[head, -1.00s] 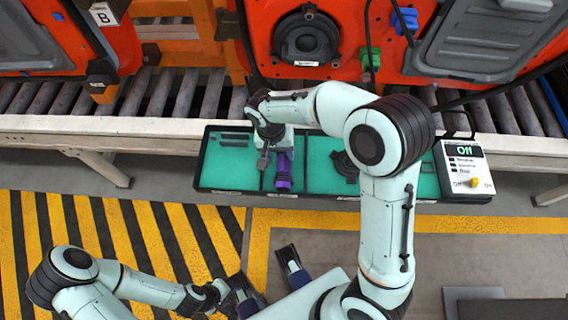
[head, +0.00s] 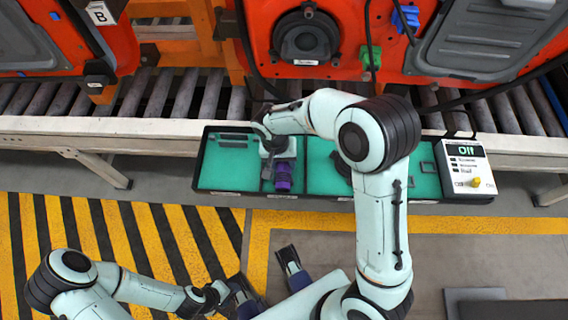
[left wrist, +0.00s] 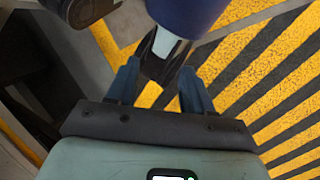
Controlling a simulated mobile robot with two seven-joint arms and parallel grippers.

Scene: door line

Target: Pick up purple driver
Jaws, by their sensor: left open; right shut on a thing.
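The purple driver (head: 283,180) is in the left part of the green-lined tray (head: 228,176) in the head view, with its lower end in sight. My right gripper (head: 270,172) comes down over the tray from above and is shut on the driver; its wrist hides the driver's upper part. I cannot tell whether the driver is clear of the tray floor. My left gripper (left wrist: 160,82) is open and empty in the left wrist view, above the striped floor. It is at the lower left in the head view (head: 222,297), far from the tray.
A control box (head: 467,168) with a display and a yellow knob stands at the tray's right end. Behind the tray is a roller conveyor (head: 180,95) with orange door panels (head: 330,35). Dark parts lie in the tray. Yellow-black striped floor (head: 130,235) is at the lower left.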

